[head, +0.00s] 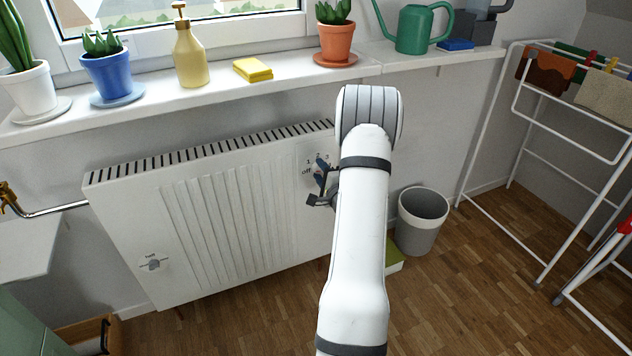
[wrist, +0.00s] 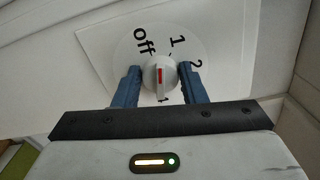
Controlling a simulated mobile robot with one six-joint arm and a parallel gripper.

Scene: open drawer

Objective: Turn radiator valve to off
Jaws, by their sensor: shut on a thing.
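The white radiator (head: 140,215) hangs under the window sill in the head view. Its valve dial, with numbers and "off", is at the upper right end, partly hidden by my gripper (head: 321,180). In the wrist view the round white valve knob (wrist: 160,84) has a red mark, and "off", "1" and "2" are printed around it. "Off" is up and left of the knob, "1" up and right. The red line runs nearly upright in the picture, toward the gap between "off" and "1". My gripper (wrist: 160,80) has its blue fingers on both sides of the knob, shut on it.
A second small knob (head: 154,265) is at the radiator's lower left. The sill (head: 215,92) above carries potted plants, a soap bottle (head: 189,55), a yellow sponge (head: 253,70) and a green watering can (head: 413,30). A bin (head: 421,222) and a drying rack (head: 487,125) stand at the right.

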